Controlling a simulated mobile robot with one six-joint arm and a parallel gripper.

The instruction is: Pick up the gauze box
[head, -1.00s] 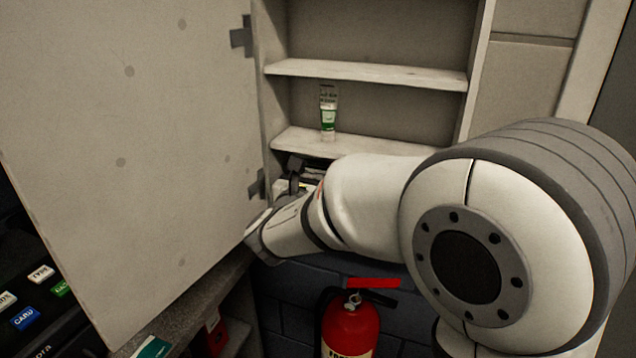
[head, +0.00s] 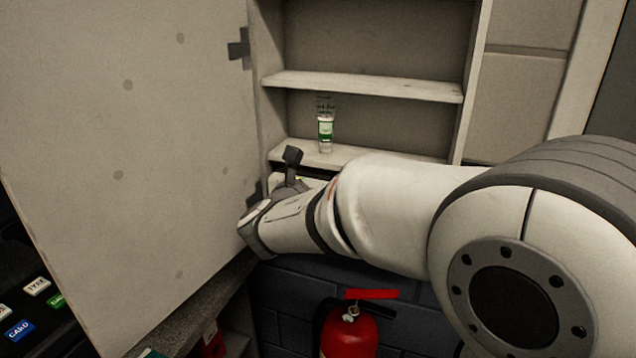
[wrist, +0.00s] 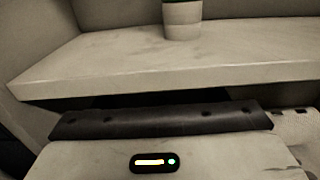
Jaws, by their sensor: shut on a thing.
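My gripper (head: 291,178) is at the cabinet, just below the shelf that holds a tube, and is mostly hidden behind my wrist and forearm. In the wrist view, the dark front edge of my gripper (wrist: 160,120) and its lit pale body fill the bottom, under the shelf board. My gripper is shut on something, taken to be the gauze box. The box cannot be made out clearly in either view, and my fingertips are hidden.
A green-and-white tube (head: 325,133) stands on the shelf (head: 350,154) just above my gripper. The open cabinet door (head: 120,130) is close on the left. A red fire extinguisher (head: 350,333) is below my arm. The shelf above (head: 365,87) is empty.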

